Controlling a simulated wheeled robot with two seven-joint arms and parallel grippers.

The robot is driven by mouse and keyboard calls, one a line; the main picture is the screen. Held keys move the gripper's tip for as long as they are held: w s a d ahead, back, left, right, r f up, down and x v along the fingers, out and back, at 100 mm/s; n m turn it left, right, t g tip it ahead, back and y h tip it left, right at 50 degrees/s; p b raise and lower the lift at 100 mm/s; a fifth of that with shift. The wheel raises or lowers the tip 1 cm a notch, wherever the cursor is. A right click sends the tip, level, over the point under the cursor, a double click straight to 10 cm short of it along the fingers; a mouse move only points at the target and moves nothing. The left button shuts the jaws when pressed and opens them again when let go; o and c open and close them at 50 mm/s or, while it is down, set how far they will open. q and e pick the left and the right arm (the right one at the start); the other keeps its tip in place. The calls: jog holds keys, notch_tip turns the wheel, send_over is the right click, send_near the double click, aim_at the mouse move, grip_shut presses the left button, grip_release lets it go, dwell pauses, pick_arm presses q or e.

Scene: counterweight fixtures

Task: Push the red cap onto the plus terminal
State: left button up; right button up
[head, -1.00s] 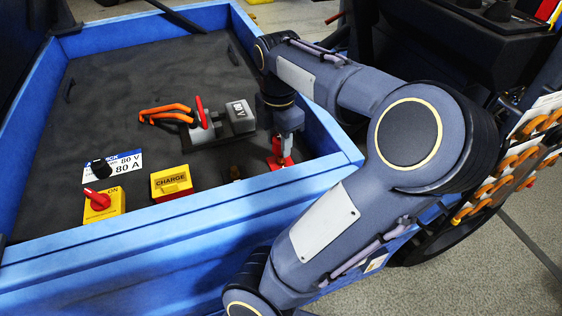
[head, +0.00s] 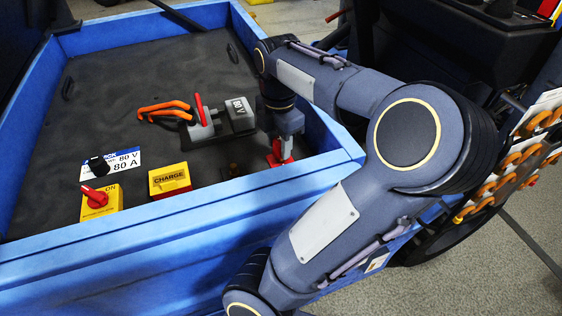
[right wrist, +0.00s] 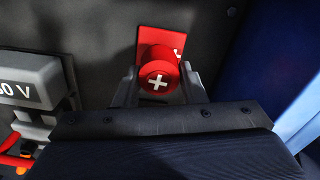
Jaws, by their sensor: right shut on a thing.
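The red cap (right wrist: 159,80), round with a white plus sign, sits between the two grey fingers of my right gripper (right wrist: 158,90), which is shut on it. A red plate (right wrist: 150,38) with a partly covered white mark shows just behind the cap in the right wrist view. In the head view my right gripper (head: 283,146) points down at the tray's right side, and red (head: 275,158) shows at its tips. The terminal itself is hidden behind the cap, so I cannot tell whether they touch. My left gripper is in neither view.
The grey 80 V connector (head: 238,115) with orange cables (head: 165,112) lies left of my right gripper. The blue tray wall (head: 335,150) is close on the right.

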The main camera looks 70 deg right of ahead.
jog(key=shift+f, duration=0.45)
jog(key=shift+f+b, duration=0.95)
dwell(0.5)
jog(key=o, duration=0.7)
jog(key=shift+o, duration=0.2)
jog(key=shift+r, duration=0.1)
notch_tip(320, 180, up, 8)
jog(key=shift+f+p, duration=0.15)
jog(key=shift+p, duration=0.85)
